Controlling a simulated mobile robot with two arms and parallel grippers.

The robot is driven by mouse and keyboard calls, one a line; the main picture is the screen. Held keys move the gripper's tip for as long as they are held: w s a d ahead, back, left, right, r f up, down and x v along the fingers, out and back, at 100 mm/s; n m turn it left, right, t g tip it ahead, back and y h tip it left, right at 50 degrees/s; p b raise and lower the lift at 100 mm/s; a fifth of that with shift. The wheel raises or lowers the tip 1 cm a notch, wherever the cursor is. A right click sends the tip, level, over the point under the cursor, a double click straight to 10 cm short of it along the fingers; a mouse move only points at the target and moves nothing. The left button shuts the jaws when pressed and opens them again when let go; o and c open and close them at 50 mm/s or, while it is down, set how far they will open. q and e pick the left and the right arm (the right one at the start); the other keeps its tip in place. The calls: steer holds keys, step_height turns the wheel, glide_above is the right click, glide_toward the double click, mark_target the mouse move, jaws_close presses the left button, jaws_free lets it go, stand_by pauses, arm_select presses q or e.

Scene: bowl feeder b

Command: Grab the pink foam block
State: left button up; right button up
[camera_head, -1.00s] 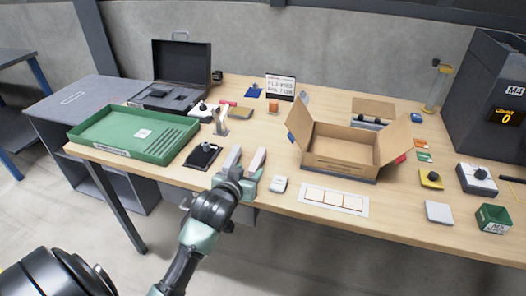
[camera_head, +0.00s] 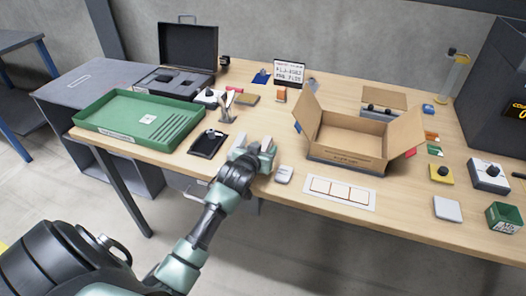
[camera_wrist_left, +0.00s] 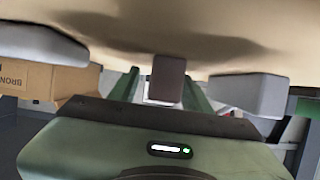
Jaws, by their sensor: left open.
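My left gripper (camera_head: 254,147) is open and empty over the front of the table, between the black tray and a small white device, left of the box. In the left wrist view its two grey fingers stand wide apart (camera_wrist_left: 150,70), with nothing held between them. A dark brown block-like shape (camera_wrist_left: 168,80) shows between them there; I cannot tell what it is. My right gripper is not in view.
A green tray (camera_head: 95,122), black tray (camera_head: 208,144) and open black case (camera_head: 188,45) stand left. The white device (camera_head: 284,174) and a white panel (camera_head: 340,192) lie near the front edge. Yellow, white and green items crowd the right. Bare wood (camera_head: 270,125) lies behind my gripper.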

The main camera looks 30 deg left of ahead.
arm_select(q)
jaws_close()
steer(key=shift+r, duration=0.15)
